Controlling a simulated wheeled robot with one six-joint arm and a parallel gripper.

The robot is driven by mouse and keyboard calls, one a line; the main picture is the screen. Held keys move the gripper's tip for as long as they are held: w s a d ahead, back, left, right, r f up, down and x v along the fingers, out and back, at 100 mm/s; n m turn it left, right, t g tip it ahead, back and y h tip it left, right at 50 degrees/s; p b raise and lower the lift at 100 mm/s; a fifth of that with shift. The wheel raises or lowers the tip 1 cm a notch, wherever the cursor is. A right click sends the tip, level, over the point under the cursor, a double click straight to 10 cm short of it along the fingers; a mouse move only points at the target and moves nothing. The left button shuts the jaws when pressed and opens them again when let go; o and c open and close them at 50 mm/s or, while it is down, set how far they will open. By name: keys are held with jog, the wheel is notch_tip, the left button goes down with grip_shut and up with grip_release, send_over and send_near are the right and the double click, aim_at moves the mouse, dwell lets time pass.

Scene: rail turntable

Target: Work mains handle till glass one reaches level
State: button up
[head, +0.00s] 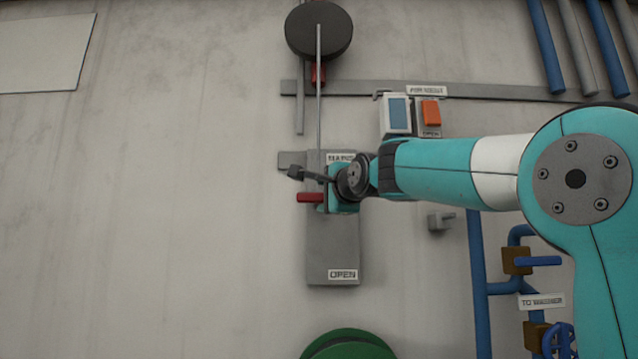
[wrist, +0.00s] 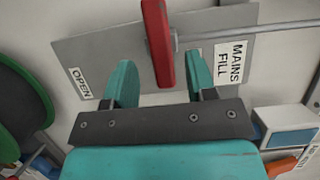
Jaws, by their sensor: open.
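The mains fill handle is a red bar (wrist: 157,40) on a thin grey rod. It sits in front of a grey plate (head: 333,250) labelled MAINS FILL at one end and OPEN at the other. In the head view the red handle (head: 308,197) shows at the plate's left edge, near its upper part. My gripper (wrist: 160,64) is open, with one teal finger on each side of the red bar and visible gaps to both. In the head view my gripper (head: 328,196) hides part of the plate and label. I cannot tell which item is glass one.
A dark round disc (head: 319,30) with a thin rod hangs above the plate. A blue-faced box (head: 397,113) and an orange switch (head: 431,112) are at upper right. Blue pipes (head: 477,280) with valves run at right. A green round part (head: 348,345) is below.

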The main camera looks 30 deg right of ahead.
aim_at(321, 197)
jog(key=shift+p+x, duration=0.85)
jog(key=shift+x, duration=1.25)
grip_shut()
notch_tip(321, 197, down, 4)
jog(key=b, duration=0.4)
jog(key=shift+r, duration=0.2)
grip_release()
jog(key=shift+a, duration=0.1)
jog(key=shift+s, duration=0.15)
